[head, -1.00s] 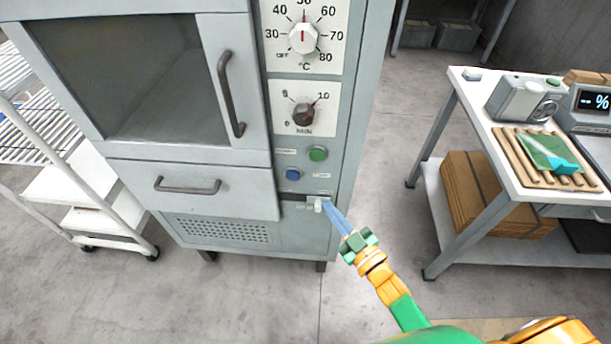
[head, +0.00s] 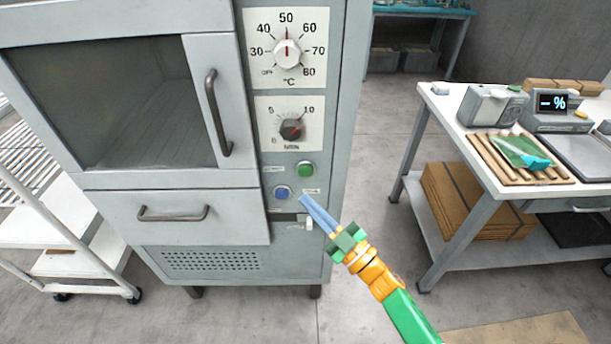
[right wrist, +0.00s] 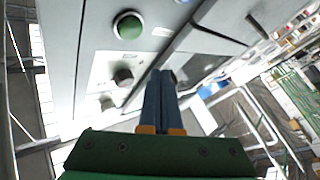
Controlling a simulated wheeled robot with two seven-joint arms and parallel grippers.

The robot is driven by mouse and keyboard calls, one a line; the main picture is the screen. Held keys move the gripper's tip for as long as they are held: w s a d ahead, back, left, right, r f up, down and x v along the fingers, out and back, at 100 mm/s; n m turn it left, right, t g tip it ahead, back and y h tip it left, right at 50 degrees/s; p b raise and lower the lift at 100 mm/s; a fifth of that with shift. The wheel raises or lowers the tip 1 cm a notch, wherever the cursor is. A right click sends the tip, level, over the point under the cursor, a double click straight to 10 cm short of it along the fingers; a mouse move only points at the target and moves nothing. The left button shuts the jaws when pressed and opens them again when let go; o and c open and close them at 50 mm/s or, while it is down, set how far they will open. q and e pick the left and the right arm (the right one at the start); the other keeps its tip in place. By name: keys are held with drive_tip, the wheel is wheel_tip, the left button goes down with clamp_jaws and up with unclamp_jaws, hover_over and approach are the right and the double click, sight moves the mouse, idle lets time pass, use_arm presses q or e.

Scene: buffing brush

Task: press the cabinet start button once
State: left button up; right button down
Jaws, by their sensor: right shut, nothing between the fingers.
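The grey cabinet (head: 345,60) stands at the left and centre of the head view. Its panel carries a green button (head: 305,169) and, lower left of that, a blue button (head: 282,193). The labels beside them are too small to read. The green button also shows in the right wrist view (right wrist: 128,26). My right gripper (head: 303,200) is shut and empty, its blue fingertips in front of the panel just below the green button and right of the blue one. I cannot tell whether the tips touch the panel. My left gripper is not in view.
A temperature dial (head: 287,53) and a timer knob (head: 291,129) sit above the buttons. A small white switch (head: 308,223) lies below the fingers. A white trolley (head: 85,258) stands left; a workbench (head: 455,118) with a scale stands right. Floor between is clear.

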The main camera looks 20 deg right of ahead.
sight(299, 171)
drive_tip(key=shift+w+d+b, duration=0.25)
drive_tip(key=shift+w+b, duration=0.15)
drive_tip(key=shift+w, duration=0.45)
drive_tip(key=shift+w+d+b, duration=0.25)
drive_tip(key=shift+w+b, duration=0.15)
drive_tip(key=shift+w, duration=0.45)
drive_tip(key=shift+w+d+b, duration=0.25)
drive_tip(key=shift+w+b, duration=0.15)
drive_tip(key=shift+w, duration=0.45)
drive_tip(key=shift+w+d, duration=0.1)
drive_tip(key=shift+w, duration=0.3)
drive_tip(key=shift+w+d+b, duration=0.15)
drive_tip(key=shift+w+b, duration=0.35)
drive_tip(key=shift+b, duration=0.15)
idle(0.4)
drive_tip(key=shift+s, duration=0.15)
drive_tip(key=shift+s+a+p, duration=0.25)
drive_tip(key=shift+s+p, duration=0.4)
drive_tip(key=shift+s, duration=0.1)
